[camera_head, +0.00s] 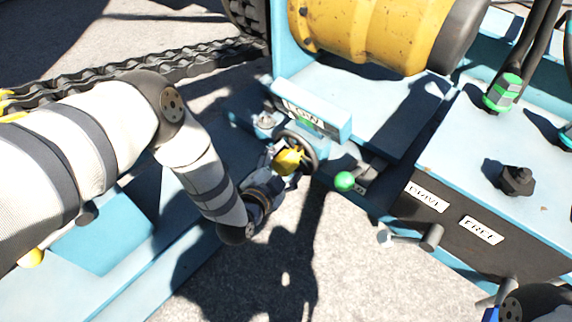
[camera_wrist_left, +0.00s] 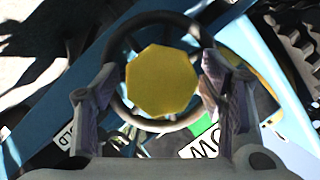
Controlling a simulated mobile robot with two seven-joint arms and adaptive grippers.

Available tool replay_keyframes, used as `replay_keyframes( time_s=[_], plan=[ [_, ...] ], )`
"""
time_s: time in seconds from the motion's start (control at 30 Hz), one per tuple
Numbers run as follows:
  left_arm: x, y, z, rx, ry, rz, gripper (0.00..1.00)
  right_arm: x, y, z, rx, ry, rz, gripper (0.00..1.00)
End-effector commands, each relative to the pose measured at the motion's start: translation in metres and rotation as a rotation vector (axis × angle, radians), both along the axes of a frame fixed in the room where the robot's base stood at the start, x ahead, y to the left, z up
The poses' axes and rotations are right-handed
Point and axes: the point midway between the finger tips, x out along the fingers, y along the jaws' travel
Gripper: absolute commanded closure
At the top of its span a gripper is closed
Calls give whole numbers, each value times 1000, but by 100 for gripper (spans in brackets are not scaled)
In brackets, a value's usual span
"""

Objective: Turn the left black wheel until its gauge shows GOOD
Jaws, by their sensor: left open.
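The left black wheel (camera_head: 312,146) has a yellow hub and sits in front of a light blue gauge box (camera_head: 338,128). The box carries a white label reading LOW (camera_head: 303,113), with a green patch below it. In the left wrist view, the black rim (camera_wrist_left: 150,20) and the yellow eight-sided hub (camera_wrist_left: 162,80) lie straight ahead. My left gripper (camera_head: 285,165) is open at the wheel. Its fingers (camera_wrist_left: 160,64) stand at opposite sides of the rim; I cannot tell whether they touch it. The label is partly hidden in the wrist view.
Further right, a grey lever (camera_head: 411,238) sits beside DRIVE and FREE labels (camera_head: 481,230). A yellow drum (camera_head: 385,30) stands behind, and a chain (camera_head: 205,60) runs at upper left. Part of my right arm shows at lower right.

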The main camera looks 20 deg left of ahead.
Motion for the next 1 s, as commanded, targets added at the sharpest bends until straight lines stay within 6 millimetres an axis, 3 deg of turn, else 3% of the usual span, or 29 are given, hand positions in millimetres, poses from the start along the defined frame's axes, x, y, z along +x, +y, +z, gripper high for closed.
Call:
replay_keyframes(
  time_s=[0.13,0.17,0.43,0.73,1.0],
  plan=[
    [0,0,1,0,-1,0,35,0,0,1,0,0,0,100],
    [0,0,1,0,-1,0,39,0,0,1,0,0,0,100],
    [0,0,1,0,-1,0,100,0,0,1,-1,-1,-1,100],
    [0,-1,2,38,-17,-2,100,1,0,2,-1,-5,-1,100],
    [-1,-3,2,199,-76,-4,100,4,0,6,-2,-16,-3,100]
  ],
)
